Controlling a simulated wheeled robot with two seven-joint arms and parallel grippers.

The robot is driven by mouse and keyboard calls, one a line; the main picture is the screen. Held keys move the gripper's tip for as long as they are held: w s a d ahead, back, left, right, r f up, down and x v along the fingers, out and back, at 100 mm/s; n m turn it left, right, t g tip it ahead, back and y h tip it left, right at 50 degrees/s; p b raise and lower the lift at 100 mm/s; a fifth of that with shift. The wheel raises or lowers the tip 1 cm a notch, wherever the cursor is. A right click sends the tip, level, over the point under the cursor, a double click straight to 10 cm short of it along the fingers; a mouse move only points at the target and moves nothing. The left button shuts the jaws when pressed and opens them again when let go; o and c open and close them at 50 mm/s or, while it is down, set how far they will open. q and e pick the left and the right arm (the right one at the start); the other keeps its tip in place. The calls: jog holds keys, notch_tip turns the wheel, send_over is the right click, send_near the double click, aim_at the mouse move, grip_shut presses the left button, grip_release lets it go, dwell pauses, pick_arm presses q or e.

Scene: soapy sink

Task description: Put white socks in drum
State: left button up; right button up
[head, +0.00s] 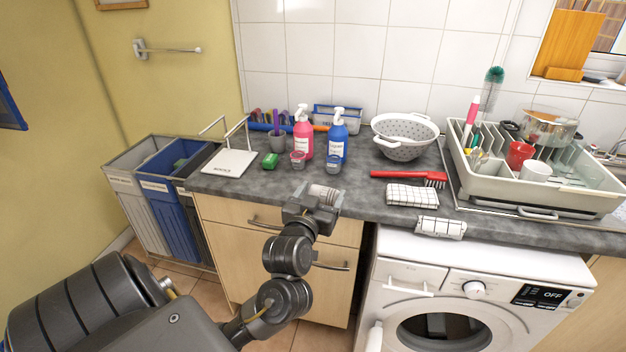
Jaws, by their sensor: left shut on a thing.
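My left gripper (318,199) is in front of the counter's front edge, left of the washing machine. It is shut on a small whitish, striped thing (325,192) that looks like a rolled sock; the jaws hide part of it. The white washing machine (400,275) stands under the counter at the lower right, its display reading OFF. Its round dark drum opening (447,333) is cut off by the bottom edge. A white part stands to its left, and I cannot tell whether it is the open door. My right gripper is not in view.
On the grey counter (262,190) are a pink bottle (303,138), a blue bottle (337,142), a colander (404,140), a red brush (405,175), checked cloths (411,195) and a dish rack (480,188). Bins (150,205) stand at left.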

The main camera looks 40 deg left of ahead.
pick_arm(q)
jog(key=s+a+r+n+g+y+p, duration=0.1)
jog(key=a+r+n+y, duration=0.1)
jog(key=a, duration=0.6)
notch_tip(320, 180, up, 2)
jog(key=shift+r+g+y+p, duration=0.1)
jog(key=shift+g+y+p, duration=0.25)
jog(key=shift+y, duration=0.15)
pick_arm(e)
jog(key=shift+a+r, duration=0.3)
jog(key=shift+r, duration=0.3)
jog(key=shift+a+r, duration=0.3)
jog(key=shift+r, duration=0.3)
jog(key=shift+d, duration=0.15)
